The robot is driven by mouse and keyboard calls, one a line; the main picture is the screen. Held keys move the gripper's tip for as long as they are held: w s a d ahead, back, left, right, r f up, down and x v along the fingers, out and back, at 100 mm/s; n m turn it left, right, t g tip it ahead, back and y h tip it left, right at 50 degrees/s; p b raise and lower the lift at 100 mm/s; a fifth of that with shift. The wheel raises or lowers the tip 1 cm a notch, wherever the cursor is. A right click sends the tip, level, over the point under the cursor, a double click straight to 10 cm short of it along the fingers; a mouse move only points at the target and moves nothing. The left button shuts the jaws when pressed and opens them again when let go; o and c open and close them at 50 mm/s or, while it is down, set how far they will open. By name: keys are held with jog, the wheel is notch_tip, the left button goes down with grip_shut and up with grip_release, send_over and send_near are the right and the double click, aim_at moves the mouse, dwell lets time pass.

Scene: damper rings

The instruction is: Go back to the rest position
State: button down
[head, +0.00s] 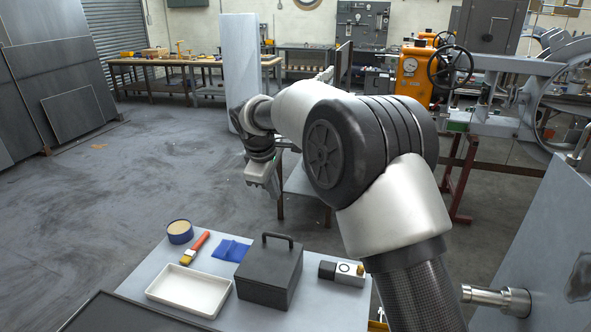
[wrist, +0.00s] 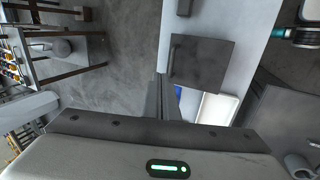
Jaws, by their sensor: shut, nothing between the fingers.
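My gripper (head: 268,190) hangs at the end of my bent arm, pointing down, in the middle of the head view. It is above and beyond the far edge of the grey bench top (head: 222,322), clear of the things on it. In the wrist view its narrow fingers (wrist: 159,92) are together and hold nothing.
On the bench are a dark lidded box with a handle (head: 268,273), a white tray (head: 187,291), a blue cloth (head: 231,250), a red-handled brush (head: 194,248), a blue round tin (head: 179,232) and a small metal block (head: 349,273). Open floor lies left.

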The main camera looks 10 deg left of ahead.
jog(key=s+d+r+m, duration=0.4)
jog(key=s+d+r, duration=0.3)
jog(key=d, duration=0.3)
jog(key=s+d+r+m, duration=0.3)
jog(key=s+d+r, duration=0.35)
jog(key=d, duration=0.25)
jog(key=s+d+f+m, duration=0.1)
jog(key=s+d+m, duration=0.2)
jog(key=s, duration=0.4)
jog(key=s+d+m, duration=0.3)
jog(key=s+d, duration=0.1)
jog(key=s, duration=0.3)
jog(key=s+d+f+m+t+p, duration=0.1)
jog(key=s+d, duration=0.3)
jog(key=s, duration=0.4)
jog(key=shift+f+m+y, duration=0.3)
jog(key=shift+m+y, duration=0.1)
jog(key=shift+m, duration=0.5)
